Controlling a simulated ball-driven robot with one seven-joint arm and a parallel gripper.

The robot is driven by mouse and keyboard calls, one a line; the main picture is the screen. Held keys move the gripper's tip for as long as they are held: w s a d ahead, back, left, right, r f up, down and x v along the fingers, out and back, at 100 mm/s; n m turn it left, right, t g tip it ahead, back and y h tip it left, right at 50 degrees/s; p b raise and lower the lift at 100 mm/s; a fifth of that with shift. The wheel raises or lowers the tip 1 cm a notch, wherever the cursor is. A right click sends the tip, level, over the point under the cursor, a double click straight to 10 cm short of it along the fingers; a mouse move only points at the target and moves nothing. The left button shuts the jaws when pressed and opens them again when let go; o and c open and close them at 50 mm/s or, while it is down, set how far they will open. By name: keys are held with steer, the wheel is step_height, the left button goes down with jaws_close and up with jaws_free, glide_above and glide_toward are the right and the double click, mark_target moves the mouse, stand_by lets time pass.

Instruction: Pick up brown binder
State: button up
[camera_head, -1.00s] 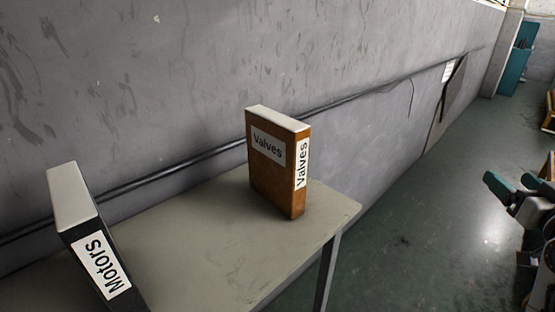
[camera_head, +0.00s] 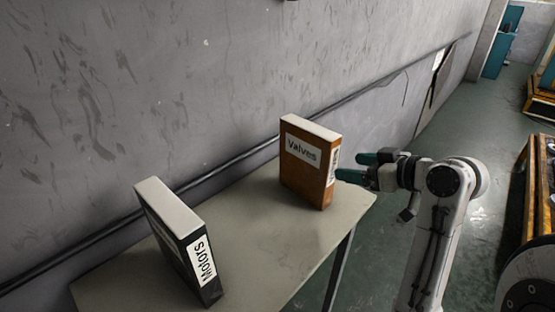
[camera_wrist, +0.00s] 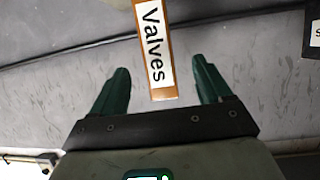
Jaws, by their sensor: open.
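The brown binder (camera_head: 308,172), labelled "Valves", stands upright on the table near its right end in the head view. In the wrist view the binder's spine (camera_wrist: 154,45) shows between and beyond the two green fingers. My gripper (camera_head: 362,166) is just right of the binder, with its fingers pointing at the spine. The fingers are open, and in the wrist view (camera_wrist: 160,80) they are spread wider than the spine. The head view does not clearly show whether the fingertips are beside the binder or just short of it.
A black binder (camera_head: 183,245) labelled "Motors" stands on the table (camera_head: 252,225) to the left. The grey wall (camera_head: 150,90) with a dark pipe runs behind the table. Orange-edged equipment (camera_head: 540,185) stands at the right. The tabletop between the binders is clear.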

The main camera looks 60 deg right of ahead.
mark_target(332, 164)
steer(key=b+x, duration=0.1)
steer(key=x, duration=0.3)
steer(key=shift+w+f, duration=0.15)
steer(key=shift+w, duration=0.25)
steer(key=shift+d+p+x, duration=0.15)
steer(key=shift+p+x, duration=0.2)
steer(key=shift+x, duration=1.1)
steer(key=shift+d+p+x, duration=0.15)
steer(key=shift+p+x, duration=0.15)
steer(key=shift+x, duration=1.15)
steer(key=shift+s, duration=0.1)
steer(key=c, duration=1.3)
steer(key=shift+c, duration=0.6)
